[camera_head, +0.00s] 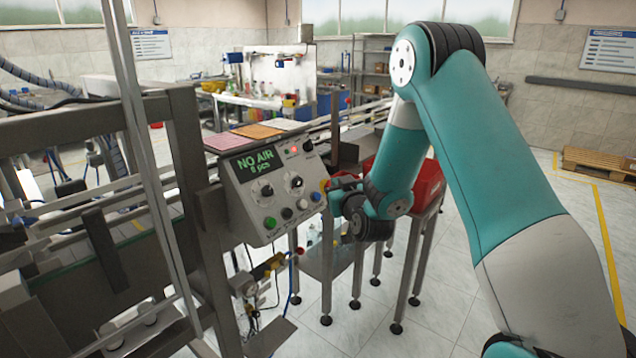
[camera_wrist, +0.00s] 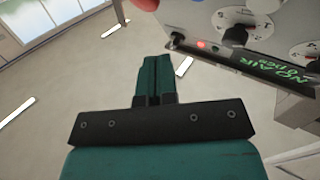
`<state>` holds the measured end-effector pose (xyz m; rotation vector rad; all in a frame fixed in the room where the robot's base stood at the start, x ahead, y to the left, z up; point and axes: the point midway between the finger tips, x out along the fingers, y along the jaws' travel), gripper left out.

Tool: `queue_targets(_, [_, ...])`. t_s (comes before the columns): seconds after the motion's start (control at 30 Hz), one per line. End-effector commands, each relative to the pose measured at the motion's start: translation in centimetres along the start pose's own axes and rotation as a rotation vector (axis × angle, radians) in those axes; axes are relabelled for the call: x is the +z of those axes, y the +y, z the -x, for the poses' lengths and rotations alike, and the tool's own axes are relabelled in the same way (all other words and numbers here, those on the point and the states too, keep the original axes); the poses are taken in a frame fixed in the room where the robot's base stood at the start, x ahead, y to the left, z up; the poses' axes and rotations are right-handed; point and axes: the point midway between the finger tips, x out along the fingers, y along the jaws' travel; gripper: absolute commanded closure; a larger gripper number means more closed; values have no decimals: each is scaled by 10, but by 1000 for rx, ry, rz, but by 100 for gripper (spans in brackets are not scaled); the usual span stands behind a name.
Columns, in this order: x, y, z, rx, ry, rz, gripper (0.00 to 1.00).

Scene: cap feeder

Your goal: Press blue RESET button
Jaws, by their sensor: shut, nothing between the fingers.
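The grey control panel (camera_head: 262,190) has a lit screen (camera_head: 254,164) reading "NO AIR" in green. The blue button (camera_head: 315,196) is at the right end of its lower button row, after a green, a black and a white one. My gripper (camera_head: 335,197) is just right of the blue button in the head view; the gap cannot be told. In the wrist view my gripper (camera_wrist: 154,78) is shut and empty, fingers together, with the panel (camera_wrist: 235,62) to the upper right. I cannot make out the blue button there for certain.
A red lamp (camera_head: 294,150) is lit on the panel, and also shows in the wrist view (camera_wrist: 201,44). Black knobs (camera_head: 296,182) sit above the buttons. A red bin (camera_head: 428,184) on a metal stand is behind my arm. A metal frame (camera_head: 185,150) stands left of the panel.

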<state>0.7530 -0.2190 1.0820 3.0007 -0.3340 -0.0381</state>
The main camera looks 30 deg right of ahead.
Motion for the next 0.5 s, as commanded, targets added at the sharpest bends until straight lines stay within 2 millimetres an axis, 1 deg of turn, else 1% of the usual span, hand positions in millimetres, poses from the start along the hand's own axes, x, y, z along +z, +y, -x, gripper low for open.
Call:
queue_targets(0.03, [-5, -2, -2, -2, -3, 0, 100])
queue_targets(0.2, [1, -8, -6, -6, -2, 3, 100])
queue_targets(0.5, [9, -16, -20, -7, 1, 1, 100])
